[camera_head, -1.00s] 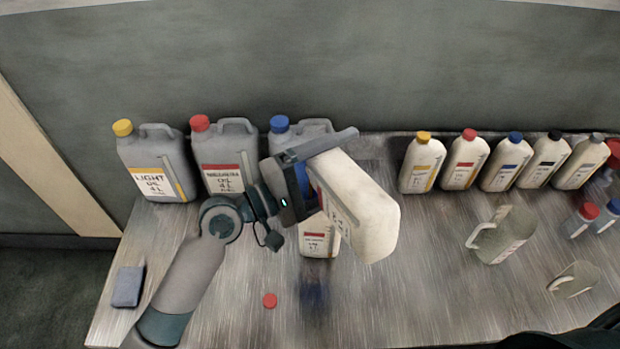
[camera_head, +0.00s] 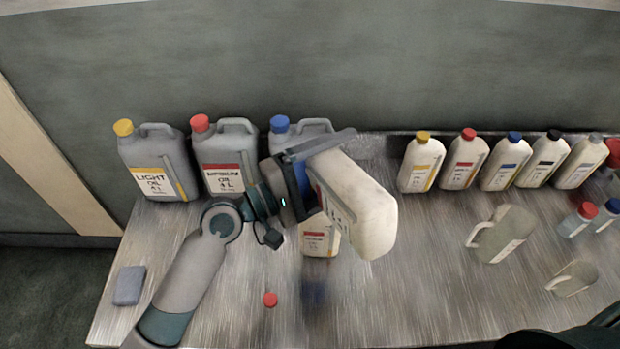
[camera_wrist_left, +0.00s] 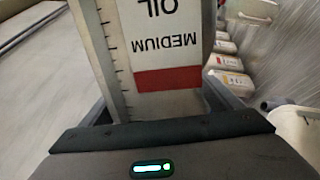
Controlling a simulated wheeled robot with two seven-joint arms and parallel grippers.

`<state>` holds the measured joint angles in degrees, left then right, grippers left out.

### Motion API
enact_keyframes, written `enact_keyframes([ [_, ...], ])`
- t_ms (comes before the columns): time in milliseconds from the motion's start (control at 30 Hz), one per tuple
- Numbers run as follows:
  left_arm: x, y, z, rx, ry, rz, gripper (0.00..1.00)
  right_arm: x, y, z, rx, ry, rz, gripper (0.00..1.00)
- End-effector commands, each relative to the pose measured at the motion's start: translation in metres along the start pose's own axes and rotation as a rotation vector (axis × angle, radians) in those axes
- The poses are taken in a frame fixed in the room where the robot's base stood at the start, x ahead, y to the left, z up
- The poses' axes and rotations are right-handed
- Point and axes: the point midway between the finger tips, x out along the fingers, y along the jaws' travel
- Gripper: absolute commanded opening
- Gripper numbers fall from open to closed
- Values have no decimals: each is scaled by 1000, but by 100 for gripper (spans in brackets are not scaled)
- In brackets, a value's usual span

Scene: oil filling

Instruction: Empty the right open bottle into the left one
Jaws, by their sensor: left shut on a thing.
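My left gripper (camera_head: 312,168) is shut on a white bottle (camera_head: 362,205), tilted steeply with its broad base toward the lower right. In the left wrist view the held bottle (camera_wrist_left: 165,50) sits between the fingers, its red-banded "MEDIUM OIL" label upside down. A second white bottle (camera_head: 319,240) with a red-banded label stands upright on the table below it. Its top, and the held bottle's mouth, are hidden behind the gripper and held bottle, so I cannot tell whether they touch or whether oil flows. My right gripper is not in view.
A red cap (camera_head: 270,299) lies on the table (camera_head: 400,310). Grey canisters (camera_head: 155,165) stand at the back left, capped white bottles (camera_head: 420,165) at the back right. A jug (camera_head: 500,233) and small cup (camera_head: 573,279) stand right. A grey block (camera_head: 129,285) lies front left.

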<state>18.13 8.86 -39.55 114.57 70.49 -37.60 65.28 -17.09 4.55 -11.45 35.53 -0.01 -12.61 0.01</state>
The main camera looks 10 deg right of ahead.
Motion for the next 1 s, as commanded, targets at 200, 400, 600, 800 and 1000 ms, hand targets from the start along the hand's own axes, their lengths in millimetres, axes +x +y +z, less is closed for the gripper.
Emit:
enact_keyframes([
  [200, 0, -1, -1, -15, 2, 0, 36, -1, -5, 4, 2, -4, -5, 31],
  [400, 0, 0, -2, -25, 2, 0, 36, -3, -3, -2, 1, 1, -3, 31],
  [600, 0, -2, -3, -38, 3, 0, 36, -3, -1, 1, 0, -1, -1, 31],
  [800, 0, -2, -4, -53, 5, 0, 36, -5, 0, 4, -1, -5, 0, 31],
  [1000, 0, -2, -4, -64, 5, 0, 36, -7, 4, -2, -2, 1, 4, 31],
])
